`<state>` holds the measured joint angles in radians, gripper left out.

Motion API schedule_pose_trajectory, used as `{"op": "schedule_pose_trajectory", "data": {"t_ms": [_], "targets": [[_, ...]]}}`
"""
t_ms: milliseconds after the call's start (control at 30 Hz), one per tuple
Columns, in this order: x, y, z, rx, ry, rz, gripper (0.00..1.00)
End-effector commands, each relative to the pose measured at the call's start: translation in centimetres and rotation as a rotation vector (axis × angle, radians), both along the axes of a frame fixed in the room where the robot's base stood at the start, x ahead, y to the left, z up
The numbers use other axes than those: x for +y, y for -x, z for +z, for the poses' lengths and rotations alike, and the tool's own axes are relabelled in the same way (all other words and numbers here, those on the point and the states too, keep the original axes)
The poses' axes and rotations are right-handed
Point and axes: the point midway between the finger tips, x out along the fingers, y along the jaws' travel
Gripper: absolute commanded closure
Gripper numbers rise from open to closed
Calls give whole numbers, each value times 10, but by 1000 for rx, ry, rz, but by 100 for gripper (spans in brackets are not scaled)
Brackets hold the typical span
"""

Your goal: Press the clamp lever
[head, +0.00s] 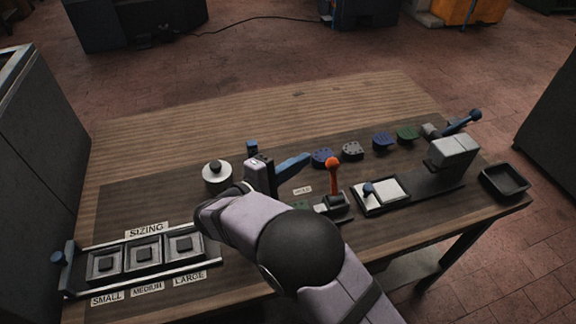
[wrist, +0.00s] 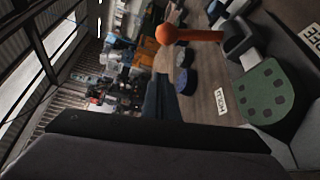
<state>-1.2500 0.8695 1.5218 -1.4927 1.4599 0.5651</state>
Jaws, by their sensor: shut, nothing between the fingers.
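A lever with an orange ball knob and shaft (head: 333,175), which I take as the clamp lever, stands upright on a dark base near the table's middle. In the wrist view its orange knob and shaft (wrist: 175,34) lie sideways at the top. A green dotted pad (wrist: 262,90) sits beside its base, mostly hidden by my arm in the head view. My gripper (head: 305,157) is shut and empty, its blue fingers pointing right, left of the knob and apart from it. The dark fingers also show in the wrist view (wrist: 160,85).
A HOLD label (wrist: 221,101) lies by the lever. Several coloured pads (head: 352,150) line the back. Right are a white plate (head: 388,190), a grey press with a blue handle (head: 454,150) and a black tray (head: 504,181). Left are a round knobbed piece (head: 216,172) and sizing trays (head: 144,254).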

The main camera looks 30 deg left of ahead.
Motion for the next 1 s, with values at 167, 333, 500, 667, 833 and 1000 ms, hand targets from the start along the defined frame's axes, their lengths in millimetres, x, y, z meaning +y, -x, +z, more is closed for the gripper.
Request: {"op": "schedule_pose_trajectory", "data": {"t_ms": [167, 333, 500, 667, 833, 1000], "targets": [[-12, -34, -3, 0, 1, -4, 100], [-25, -23, 3, 1, 2, 1, 100], [-36, -16, 6, 1, 2, 0, 100], [-41, -12, 7, 0, 0, 0, 100], [-42, -11, 7, 0, -1, 0, 100], [-42, -11, 6, 0, -1, 0, 100]]}}
